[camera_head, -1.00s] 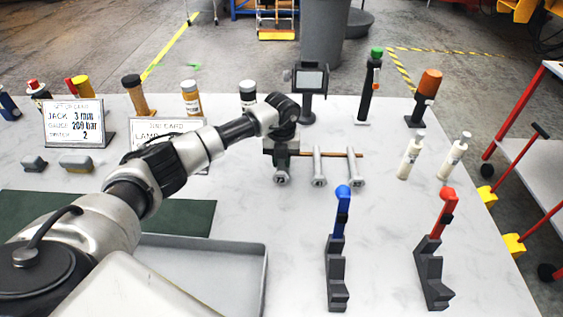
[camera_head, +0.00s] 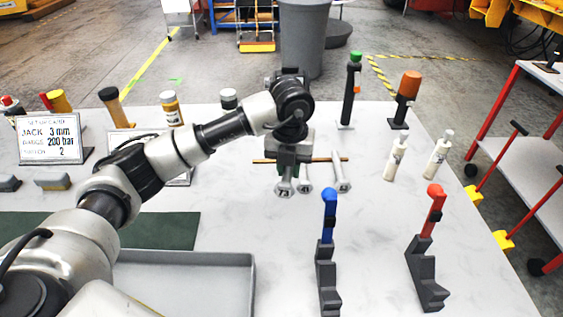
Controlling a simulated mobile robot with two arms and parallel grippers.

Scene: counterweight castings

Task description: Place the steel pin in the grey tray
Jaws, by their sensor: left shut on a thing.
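Three steel pins with flat numbered heads are at a thin brown bar in the middle of the table. My left gripper (camera_head: 291,157) is shut on the leftmost steel pin (camera_head: 284,188), marked 73. This pin looks larger than the others and partly overlaps the middle pin (camera_head: 305,183); the gripper hides its upper part. The right pin (camera_head: 341,172) stands apart at the bar (camera_head: 322,159). The grey tray (camera_head: 250,283) is at the front left, below my left arm, and the part of it that shows is empty. My right gripper is out of view.
A blue-handled tool (camera_head: 329,215) and a red-handled tool (camera_head: 432,212) stand in dark holders at the front right. White bottles (camera_head: 396,158), an orange-topped post (camera_head: 406,97) and a green-topped post (camera_head: 351,88) stand behind. Signs and a green mat (camera_head: 170,229) are at left.

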